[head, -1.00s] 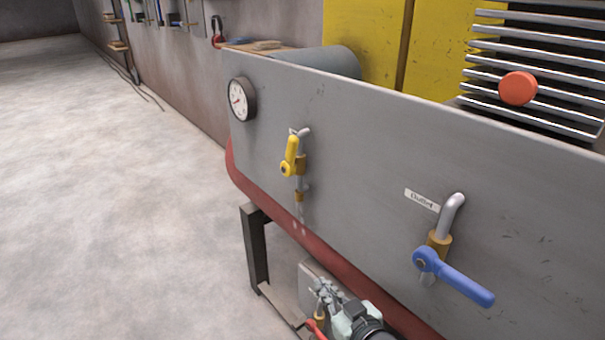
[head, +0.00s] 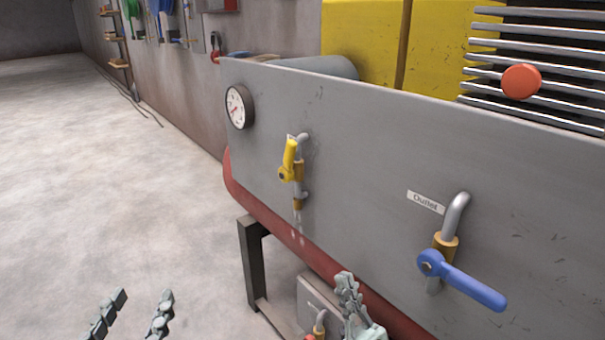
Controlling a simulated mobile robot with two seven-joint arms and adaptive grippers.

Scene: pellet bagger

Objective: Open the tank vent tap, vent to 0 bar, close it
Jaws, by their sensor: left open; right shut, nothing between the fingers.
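A round gauge (head: 239,107) with a white face sits at the left end of the grey tank panel; its red needle is too small to read. A yellow-handled tap (head: 288,160) is on the panel to its right, its handle roughly along its upright pipe. Faint pale spots show below its spout. A blue-handled tap (head: 462,280) labelled "Outlet" has its handle across its pipe. No vent label is readable. My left gripper (head: 133,312) is open and empty at the lower left, over the floor. My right gripper (head: 352,303) is shut and empty, below the panel and apart from both taps.
A small plate with a pipe and a red part (head: 312,337) is low behind my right gripper, partly cut off. A red button (head: 521,81) stands before the slatted grille. A dark leg (head: 252,265) supports the tank. Floor at left is clear.

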